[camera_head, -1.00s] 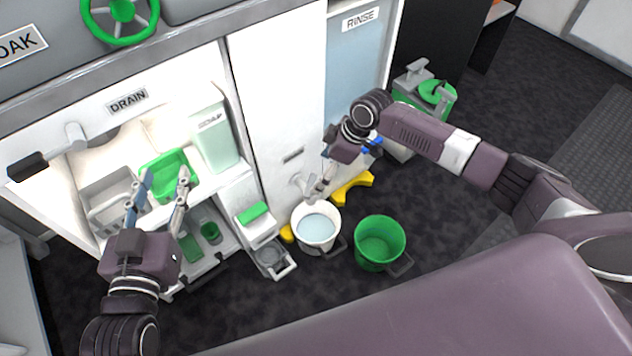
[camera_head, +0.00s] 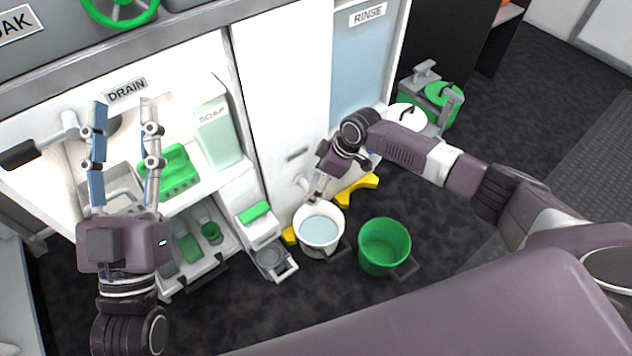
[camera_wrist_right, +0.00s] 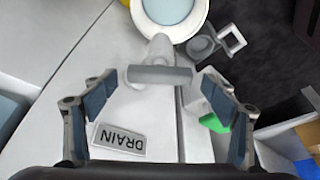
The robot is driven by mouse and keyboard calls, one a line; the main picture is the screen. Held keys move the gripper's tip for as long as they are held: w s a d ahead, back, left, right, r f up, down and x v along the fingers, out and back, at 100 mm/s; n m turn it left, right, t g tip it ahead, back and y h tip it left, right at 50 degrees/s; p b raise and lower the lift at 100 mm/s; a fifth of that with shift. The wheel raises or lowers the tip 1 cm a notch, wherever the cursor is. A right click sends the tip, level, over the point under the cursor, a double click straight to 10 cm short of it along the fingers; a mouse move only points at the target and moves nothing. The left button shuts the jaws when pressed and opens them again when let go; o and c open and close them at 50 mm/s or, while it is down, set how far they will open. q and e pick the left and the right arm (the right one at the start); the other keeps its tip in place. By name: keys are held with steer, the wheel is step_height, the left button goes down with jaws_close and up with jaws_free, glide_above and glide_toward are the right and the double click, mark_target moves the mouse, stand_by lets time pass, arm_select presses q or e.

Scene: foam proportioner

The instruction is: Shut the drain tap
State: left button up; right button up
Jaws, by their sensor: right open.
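The drain tap (camera_wrist_right: 160,75) is pale grey with a crossbar handle, seen in the right wrist view beside a plate marked DRAIN (camera_wrist_right: 120,139). The handle lies crosswise, ahead of and between the spread fingers of my right gripper (camera_wrist_right: 159,80). The gripper is open and I see no clear contact. In the head view the tap (camera_head: 303,186) is on the white panel above a white bucket (camera_head: 318,247) of pale water. My right gripper (camera_head: 320,186) is close to it there and partly blocks the view. My left gripper (camera_head: 122,104) is open and empty, raised in front of the lit sink recess.
A green bucket (camera_head: 384,246) stands right of the white one. A soap container (camera_head: 217,133) and a green basket (camera_head: 178,172) are in the recess. A black-handled lever (camera_head: 22,153) sticks out at the left.

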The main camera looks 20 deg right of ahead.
stand_by(0.3)
steer(key=c, duration=1.2)
steer(key=shift+o, duration=0.2)
